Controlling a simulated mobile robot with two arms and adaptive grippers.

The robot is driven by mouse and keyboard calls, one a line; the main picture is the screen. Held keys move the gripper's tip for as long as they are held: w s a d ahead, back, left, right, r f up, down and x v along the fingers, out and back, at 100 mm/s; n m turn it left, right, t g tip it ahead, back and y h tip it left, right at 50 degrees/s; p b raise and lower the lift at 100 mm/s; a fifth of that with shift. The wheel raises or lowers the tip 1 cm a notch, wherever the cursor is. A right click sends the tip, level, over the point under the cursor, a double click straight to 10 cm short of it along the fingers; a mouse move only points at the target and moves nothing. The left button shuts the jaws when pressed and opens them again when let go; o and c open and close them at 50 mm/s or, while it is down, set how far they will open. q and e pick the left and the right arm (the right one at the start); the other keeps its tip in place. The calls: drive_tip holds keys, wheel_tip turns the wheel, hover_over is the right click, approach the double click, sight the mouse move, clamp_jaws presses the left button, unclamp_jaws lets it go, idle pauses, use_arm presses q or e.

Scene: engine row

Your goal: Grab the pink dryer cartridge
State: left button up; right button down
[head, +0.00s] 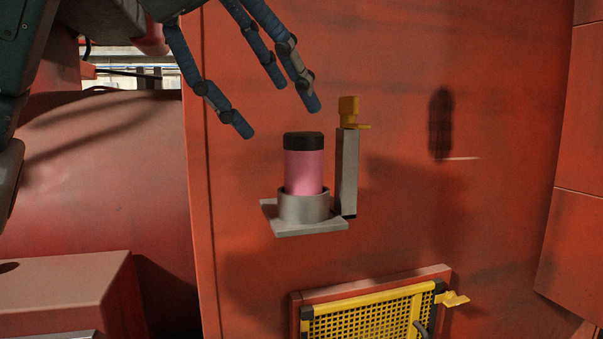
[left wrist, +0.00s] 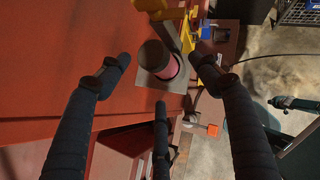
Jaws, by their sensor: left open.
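The pink dryer cartridge (head: 304,172) has a black cap and stands upright in a grey ring holder (head: 305,208) on a small grey shelf (head: 320,228) at the red wall. My left gripper (head: 280,115) is open and empty, with its fingers spread above the cartridge and apart from it in the head view. In the left wrist view the cartridge (left wrist: 157,58) shows cap first, beyond the spread fingers (left wrist: 160,90). The cartridge's lower end is hidden inside the ring. My right gripper is not in view.
A grey upright bar (head: 347,172) with a yellow lever (head: 349,112) on top stands just right of the cartridge. A yellow mesh panel (head: 375,318) sits below. A red box (head: 65,290) is at lower left. The wall to the right is mostly clear.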

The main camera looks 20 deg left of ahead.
sight(294, 133)
use_arm(q)
drive_tip(key=x, duration=0.3)
drive_tip(key=shift+w+r, duration=0.15)
drive_tip(key=p+x, duration=0.1)
drive_tip(key=x, duration=0.1)
drive_tip(key=a+p+x, duration=0.1)
drive_tip(key=x, duration=0.1)
drive_tip(key=shift+w, duration=0.2)
drive_tip(key=shift+w+d, duration=0.15)
drive_tip(key=shift+f, duration=0.2)
drive_tip(key=c, duration=1.2)
clamp_jaws()
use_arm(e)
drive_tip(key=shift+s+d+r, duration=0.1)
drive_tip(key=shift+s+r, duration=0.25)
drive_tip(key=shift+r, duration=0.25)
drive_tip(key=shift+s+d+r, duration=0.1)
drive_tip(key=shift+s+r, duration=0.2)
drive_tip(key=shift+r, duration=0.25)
